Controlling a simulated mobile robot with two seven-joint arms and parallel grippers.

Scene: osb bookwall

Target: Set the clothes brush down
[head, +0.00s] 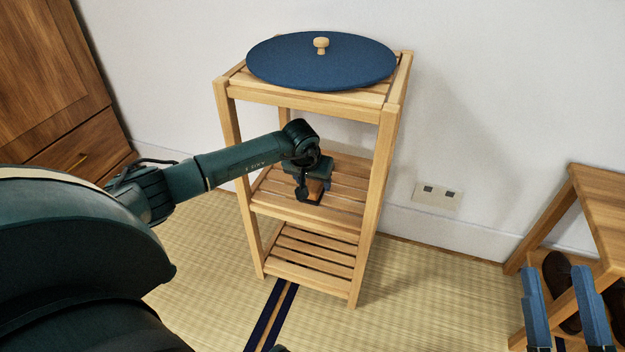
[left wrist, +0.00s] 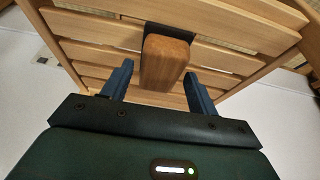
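The clothes brush (left wrist: 165,62), a wooden block with a dark part (left wrist: 178,31) at its far end, is at the middle slatted shelf (left wrist: 100,58) of a wooden rack. My left gripper (head: 314,192) reaches into the rack over that shelf (head: 345,190). In the left wrist view its two blue fingers stand apart on either side of the brush, with a gap visible at the left finger. Whether the right finger touches is unclear. In the head view the brush is mostly hidden by the gripper. My right gripper (head: 557,275) is open and empty at the lower right.
A blue round disc (head: 290,62) with a wooden knob (head: 321,45) lies on the rack's top. Rack posts (head: 378,180) stand close around my left arm. A wooden stand (head: 598,200) with brown shoes (head: 557,272) is at right, a wooden cabinet (head: 45,75) at left. Tatami floor (head: 430,310) is clear between.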

